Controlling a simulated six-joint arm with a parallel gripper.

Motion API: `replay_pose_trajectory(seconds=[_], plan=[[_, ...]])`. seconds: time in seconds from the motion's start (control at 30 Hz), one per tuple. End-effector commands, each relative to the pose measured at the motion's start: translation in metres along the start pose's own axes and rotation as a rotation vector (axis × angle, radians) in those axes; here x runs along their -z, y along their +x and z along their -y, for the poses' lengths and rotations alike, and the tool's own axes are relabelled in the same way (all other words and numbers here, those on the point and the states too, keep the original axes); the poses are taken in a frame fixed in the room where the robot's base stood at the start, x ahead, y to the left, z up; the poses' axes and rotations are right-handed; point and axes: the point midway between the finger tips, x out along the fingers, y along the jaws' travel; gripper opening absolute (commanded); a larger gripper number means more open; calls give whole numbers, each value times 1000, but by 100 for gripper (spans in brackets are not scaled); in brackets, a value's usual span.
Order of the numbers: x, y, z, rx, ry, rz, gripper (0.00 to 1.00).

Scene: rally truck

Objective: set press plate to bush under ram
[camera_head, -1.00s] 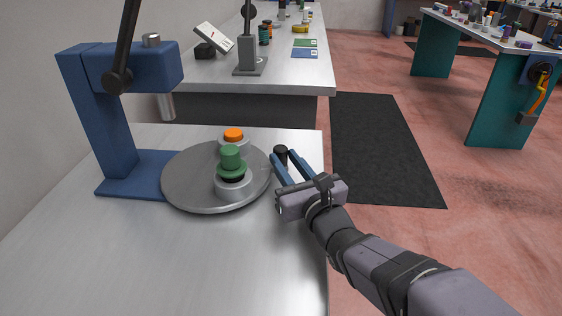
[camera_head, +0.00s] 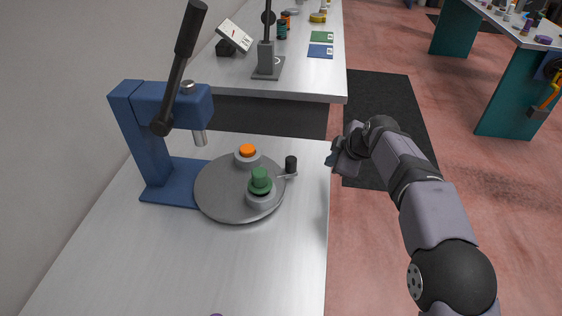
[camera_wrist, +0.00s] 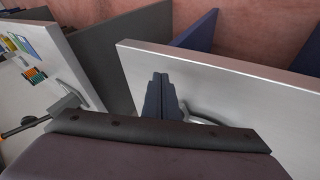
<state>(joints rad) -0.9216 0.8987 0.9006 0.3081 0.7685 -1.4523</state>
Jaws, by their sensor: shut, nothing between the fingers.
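The round grey press plate (camera_head: 222,206) lies flat beside the blue press (camera_head: 150,145). Its short handle with a black knob (camera_head: 291,163) points right. On it stand an orange-topped piece (camera_head: 247,151) at the back and a green-topped piece (camera_head: 261,181) at the front right, each on a grey ring. I cannot tell which is the bush. The metal ram (camera_head: 200,138) hangs above the plate's back-left edge, left of both pieces. My gripper (camera_head: 333,160) is shut and empty, right of the table edge, apart from the knob. Its fingers show in the wrist view (camera_wrist: 162,98).
The press's long dark lever (camera_head: 180,70) rises above the frame. The front of the pale table (camera_head: 200,260) is mostly clear. A second bench (camera_head: 305,80) behind holds small items and a grey stand (camera_head: 267,62). A dark mat lies on the floor.

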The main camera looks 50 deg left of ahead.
Motion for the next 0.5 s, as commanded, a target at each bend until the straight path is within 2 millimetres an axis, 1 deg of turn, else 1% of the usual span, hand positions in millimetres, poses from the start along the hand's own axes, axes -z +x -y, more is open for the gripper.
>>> replay_pose_trajectory(seconds=[0.03,0.1,0.2,0.33,0.4,0.5], plan=[[9,-18,-3,72,127,-21,0],[18,-30,5,178,296,-46,0],[31,-50,16,321,497,-67,0],[46,-75,29,474,677,-72,0],[50,-86,34,533,740,-69,0],[54,-96,39,590,795,-63,0]])
